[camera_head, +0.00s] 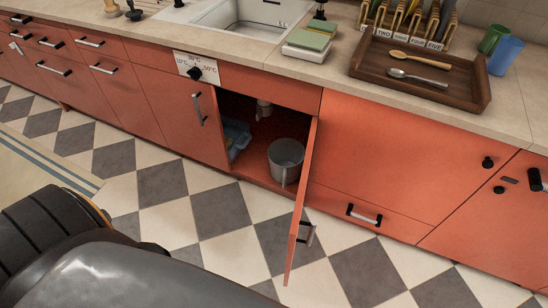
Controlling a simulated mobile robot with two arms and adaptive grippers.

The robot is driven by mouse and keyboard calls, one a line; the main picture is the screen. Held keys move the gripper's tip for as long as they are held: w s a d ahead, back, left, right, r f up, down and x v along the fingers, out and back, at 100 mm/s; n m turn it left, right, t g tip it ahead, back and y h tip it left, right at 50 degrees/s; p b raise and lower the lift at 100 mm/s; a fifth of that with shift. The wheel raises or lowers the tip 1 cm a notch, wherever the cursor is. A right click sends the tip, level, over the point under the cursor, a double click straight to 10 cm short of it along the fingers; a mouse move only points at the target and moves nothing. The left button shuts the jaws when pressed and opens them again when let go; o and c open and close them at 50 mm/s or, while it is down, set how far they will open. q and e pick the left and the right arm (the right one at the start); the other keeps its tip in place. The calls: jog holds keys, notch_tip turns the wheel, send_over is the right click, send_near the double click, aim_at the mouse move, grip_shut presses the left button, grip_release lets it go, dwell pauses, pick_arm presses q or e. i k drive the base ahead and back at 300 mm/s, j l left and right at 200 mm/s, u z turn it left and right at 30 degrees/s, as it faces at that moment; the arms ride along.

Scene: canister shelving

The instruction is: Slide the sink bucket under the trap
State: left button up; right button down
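A grey bucket (286,160) stands upright on the floor of the open under-sink cabinet, close to its right side. The whitish trap (264,109) hangs at the back of the cabinet, behind and to the left of the bucket; its upper part is hidden by the counter. The cabinet door (302,205) is swung open toward me, with a handle on its outer face. Neither of my grippers can be seen. A dark arm part of mine fills the lower left.
A bluish item (236,135) lies in the cabinet's left side. The sink (250,16) is above. The counter holds a wooden tray (420,73) with two spoons, sponges (309,40) and cups (505,56). The checkered floor in front is clear; the open door juts into it.

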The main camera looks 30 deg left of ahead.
aim_at(286, 156)
jog(key=i+j, duration=0.1)
jog(key=j, duration=0.4)
jog(key=i+j, duration=0.1)
jog(key=j, duration=0.4)
jog(key=i+j, duration=0.1)
jog(key=j, duration=0.4)
jog(key=i+j, duration=0.1)
jog(key=j, duration=0.4)
jog(key=i+j, duration=0.1)
jog(key=j, duration=0.45)
jog(key=i+j, duration=0.15)
jog(key=j, duration=0.35)
jog(key=i+j, duration=0.1)
jog(key=j, duration=0.4)
